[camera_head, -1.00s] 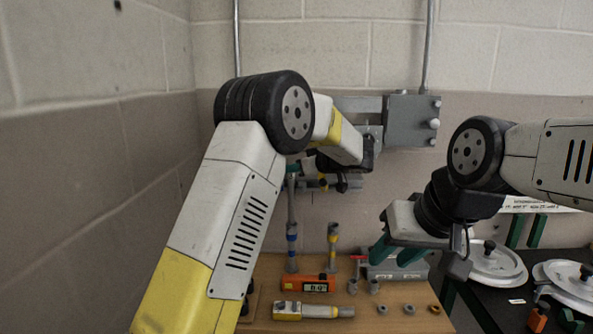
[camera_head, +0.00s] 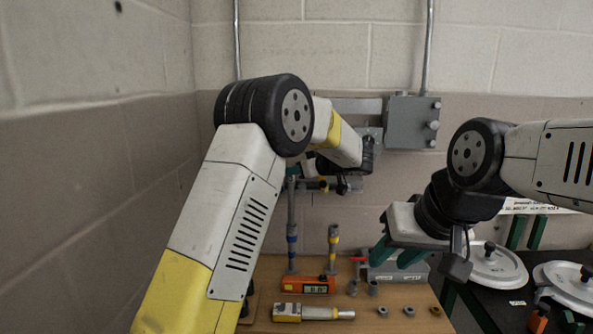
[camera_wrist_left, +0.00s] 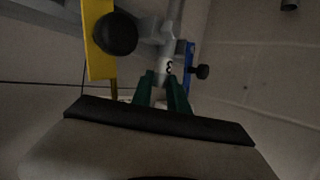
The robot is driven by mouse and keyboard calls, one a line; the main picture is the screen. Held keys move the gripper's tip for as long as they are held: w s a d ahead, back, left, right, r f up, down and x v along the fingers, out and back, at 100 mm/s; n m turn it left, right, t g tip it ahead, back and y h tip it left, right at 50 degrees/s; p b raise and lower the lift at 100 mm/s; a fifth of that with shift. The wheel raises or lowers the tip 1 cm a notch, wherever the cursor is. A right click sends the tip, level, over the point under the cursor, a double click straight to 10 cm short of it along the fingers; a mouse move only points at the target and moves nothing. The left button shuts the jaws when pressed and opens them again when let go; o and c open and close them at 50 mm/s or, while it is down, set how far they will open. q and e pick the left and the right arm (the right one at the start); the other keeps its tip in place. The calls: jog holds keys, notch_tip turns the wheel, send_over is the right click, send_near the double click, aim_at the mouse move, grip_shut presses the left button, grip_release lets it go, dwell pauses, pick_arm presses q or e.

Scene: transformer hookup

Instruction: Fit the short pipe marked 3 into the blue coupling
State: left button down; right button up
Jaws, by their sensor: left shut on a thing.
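The short pipe marked 3 (camera_wrist_left: 166,68) is light grey and stands between the green fingers of my left gripper (camera_wrist_left: 163,94). The gripper is shut on it. The blue coupling (camera_wrist_left: 189,58), with a black knob, is close beside the pipe at its right in the left wrist view. I cannot tell whether the held pipe touches the coupling. In the head view my left arm hides most of the left gripper. My right gripper (camera_head: 399,252) is open and empty above the bench.
A yellow bracket (camera_wrist_left: 100,42) with a black knob is left of the held pipe. A yellow-banded pipe (camera_head: 333,246) stands on the wooden bench (camera_head: 340,292). An orange level (camera_head: 307,285), a yellow-and-grey tool (camera_head: 313,312) and several small rings lie there. A grey box (camera_head: 412,121) is on the wall.

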pick_arm(q)
jog(key=shift+f, duration=1.3)
dwell(0.4)
jog(key=c, duration=1.2)
grip_release()
jog(key=shift+s, duration=0.1)
jog(key=shift+d, duration=0.1)
jog(key=shift+r, duration=2.65)
